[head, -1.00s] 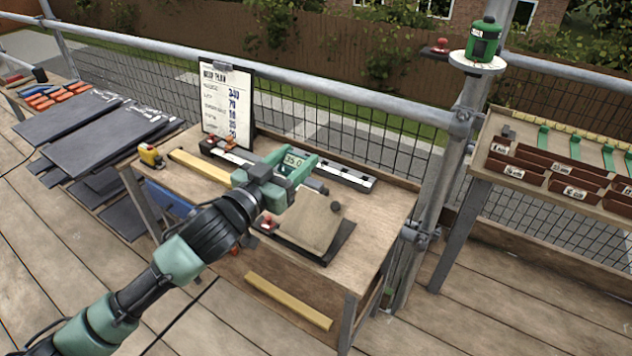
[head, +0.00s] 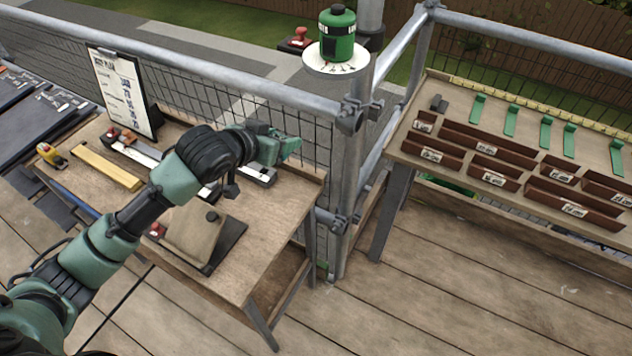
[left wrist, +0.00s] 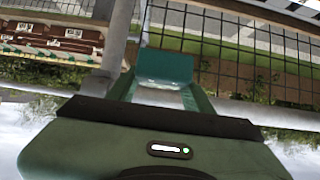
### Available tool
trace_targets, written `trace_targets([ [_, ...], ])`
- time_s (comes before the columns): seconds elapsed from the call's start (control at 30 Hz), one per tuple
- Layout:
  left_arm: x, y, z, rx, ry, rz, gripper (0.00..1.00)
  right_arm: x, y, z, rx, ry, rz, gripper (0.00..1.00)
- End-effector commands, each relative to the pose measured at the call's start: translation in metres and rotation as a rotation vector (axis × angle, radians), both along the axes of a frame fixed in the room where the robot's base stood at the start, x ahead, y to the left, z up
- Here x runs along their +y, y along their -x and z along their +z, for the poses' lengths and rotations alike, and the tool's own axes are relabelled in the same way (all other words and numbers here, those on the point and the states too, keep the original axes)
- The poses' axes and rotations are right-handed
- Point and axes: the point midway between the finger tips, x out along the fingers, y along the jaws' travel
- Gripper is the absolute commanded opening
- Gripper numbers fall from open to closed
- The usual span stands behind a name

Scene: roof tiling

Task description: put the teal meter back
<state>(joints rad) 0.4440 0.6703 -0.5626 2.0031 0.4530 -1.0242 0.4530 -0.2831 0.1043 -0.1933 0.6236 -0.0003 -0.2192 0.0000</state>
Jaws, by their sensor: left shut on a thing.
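The teal meter (head: 291,147) is at the end of my left arm, above the back right of the wooden workbench (head: 262,238). My left gripper (head: 274,144) is shut on it and holds it up near the mesh fence. In the left wrist view the teal meter (left wrist: 165,66) shows beyond the gripper body; its display cannot be read there. My arm hides part of the bench and the long black and white level (head: 258,172). My right gripper is not in view.
A scaffold post and rails (head: 351,118) stand right of the bench. A green device (head: 337,36) sits on a round white plate (head: 335,62) at the back. A side table (head: 405,150) with brown labelled bins and green brackets stands right. A clipboard (head: 122,92) stands back left.

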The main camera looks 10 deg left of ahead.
Motion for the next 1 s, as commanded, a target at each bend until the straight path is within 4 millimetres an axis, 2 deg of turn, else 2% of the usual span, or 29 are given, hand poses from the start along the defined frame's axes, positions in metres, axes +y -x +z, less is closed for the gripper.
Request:
trace_targets([
  [0.07, 0.001, 0.002, -0.003, 0.019, -0.008, -0.003, 0.07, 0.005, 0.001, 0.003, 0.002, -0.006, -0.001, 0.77],
  [0.17, 0.001, 0.003, -0.019, 0.032, -0.012, -0.005, 0.07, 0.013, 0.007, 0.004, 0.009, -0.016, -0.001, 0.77],
  [0.43, 0.001, 0.004, -0.089, 0.032, -0.011, -0.004, 0.07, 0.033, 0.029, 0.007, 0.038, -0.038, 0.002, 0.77],
  [0.6, 0.001, 0.004, -0.132, 0.029, -0.01, -0.004, 0.07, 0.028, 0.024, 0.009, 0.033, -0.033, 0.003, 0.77],
  [0.7, 0.001, 0.004, -0.15, 0.027, -0.01, -0.006, 0.07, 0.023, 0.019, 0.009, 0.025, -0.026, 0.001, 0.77],
  [1.0, 0.001, 0.004, -0.182, 0.027, -0.01, -0.005, 0.07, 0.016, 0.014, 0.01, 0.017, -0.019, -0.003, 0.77],
])
